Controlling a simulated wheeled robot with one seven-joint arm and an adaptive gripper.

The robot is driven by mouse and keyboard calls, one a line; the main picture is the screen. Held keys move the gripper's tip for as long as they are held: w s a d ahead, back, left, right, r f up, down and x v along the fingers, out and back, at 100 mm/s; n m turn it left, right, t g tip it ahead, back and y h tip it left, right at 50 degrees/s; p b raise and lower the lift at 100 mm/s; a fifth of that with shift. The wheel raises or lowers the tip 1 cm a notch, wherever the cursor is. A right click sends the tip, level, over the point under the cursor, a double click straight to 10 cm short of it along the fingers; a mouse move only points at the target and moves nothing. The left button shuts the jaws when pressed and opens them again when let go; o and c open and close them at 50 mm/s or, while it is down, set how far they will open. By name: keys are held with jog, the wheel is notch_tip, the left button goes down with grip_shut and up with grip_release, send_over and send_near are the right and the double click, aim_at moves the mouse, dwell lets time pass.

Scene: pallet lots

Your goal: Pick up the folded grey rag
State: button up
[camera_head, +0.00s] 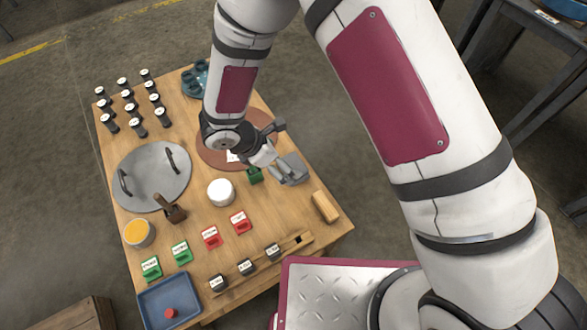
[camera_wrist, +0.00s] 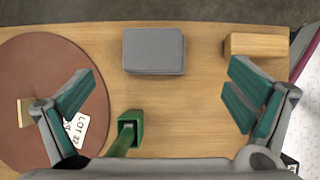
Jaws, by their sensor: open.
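The folded grey rag (camera_wrist: 154,50) lies flat on the wooden table top, a neat squarish pad. It shows in the upper middle of the wrist view, and in the head view (camera_head: 293,168) near the table's right edge. My gripper (camera_wrist: 162,84) is open and empty, its fingers wide apart to the left and right of the rag and nearer the bottom of the wrist view. In the head view my gripper (camera_head: 270,146) hangs over the table beside the rag. The gap between fingers and rag is hard to judge.
A green block-like holder (camera_wrist: 130,130) stands close below the rag. A wooden block (camera_wrist: 255,45) lies to its right. A round brown mat (camera_wrist: 40,60) with a lot tag is left. A white round container (camera_head: 221,192) and red tags stand nearby.

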aim_at(293, 166)
jog(key=b+x, duration=0.1)
jog(key=x, duration=0.3)
jog(key=shift+w+f, duration=0.1)
jog(key=shift+f, duration=0.1)
jog(key=x, duration=0.1)
jog(key=b+x, duration=0.1)
jog(key=x, duration=0.1)
jog(key=b+x, duration=0.1)
jog(key=x, duration=0.1)
jog(key=shift+w+a+f, duration=0.1)
jog(key=shift+w+a, duration=0.1)
jog(key=shift+a, duration=0.05)
jog(key=shift+c, duration=0.5)
jog(key=c, duration=1.1)
